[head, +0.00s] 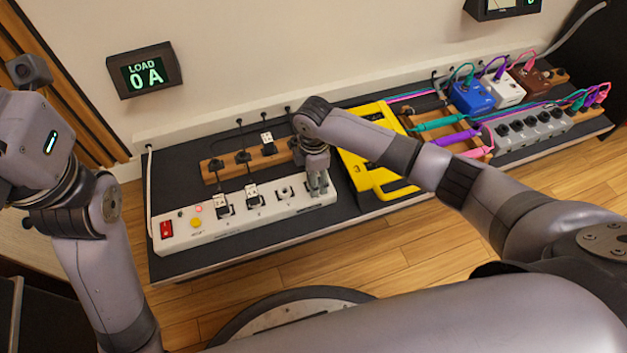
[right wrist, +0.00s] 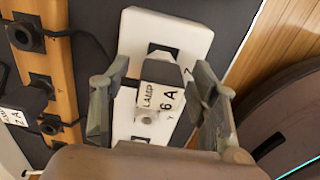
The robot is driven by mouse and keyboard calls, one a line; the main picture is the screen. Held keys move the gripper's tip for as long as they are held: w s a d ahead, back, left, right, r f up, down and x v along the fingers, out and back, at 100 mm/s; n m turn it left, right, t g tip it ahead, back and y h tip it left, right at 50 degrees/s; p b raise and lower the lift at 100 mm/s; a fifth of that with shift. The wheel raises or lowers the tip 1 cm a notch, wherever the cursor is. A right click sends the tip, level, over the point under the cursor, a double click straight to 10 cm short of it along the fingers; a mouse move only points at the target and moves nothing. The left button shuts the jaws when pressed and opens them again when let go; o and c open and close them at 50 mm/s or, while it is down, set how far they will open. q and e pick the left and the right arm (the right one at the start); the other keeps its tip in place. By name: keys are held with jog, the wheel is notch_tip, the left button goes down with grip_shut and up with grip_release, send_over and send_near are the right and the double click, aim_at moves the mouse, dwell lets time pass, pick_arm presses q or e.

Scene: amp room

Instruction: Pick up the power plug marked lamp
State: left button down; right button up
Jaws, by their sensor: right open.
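The plug marked LAMP 6 A (right wrist: 162,92) shows in the right wrist view, with a white label and a dark body. It stands at the end of the white power strip (right wrist: 185,30). The same strip (head: 285,213) lies at the front of the dark board in the head view. My right gripper (right wrist: 160,80) is open, with one finger on each side of the lamp plug and visible gaps to it. In the head view my right gripper (head: 317,186) points down over the strip's right end and hides the plug. My left gripper's fingers are not visible.
Other plugs (head: 221,204) stand in the strip near the red switch (head: 167,229). A wooden rail (head: 225,172) with black plugs runs behind. A yellow case (head: 362,168) stands close to my right gripper. Pedals (head: 473,97) and cables fill the right. A display (head: 145,74) reads LOAD 0 A.

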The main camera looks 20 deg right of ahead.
jog(key=shift+f, duration=0.1)
jog(key=shift+c, duration=0.4)
jog(key=c, duration=1.2)
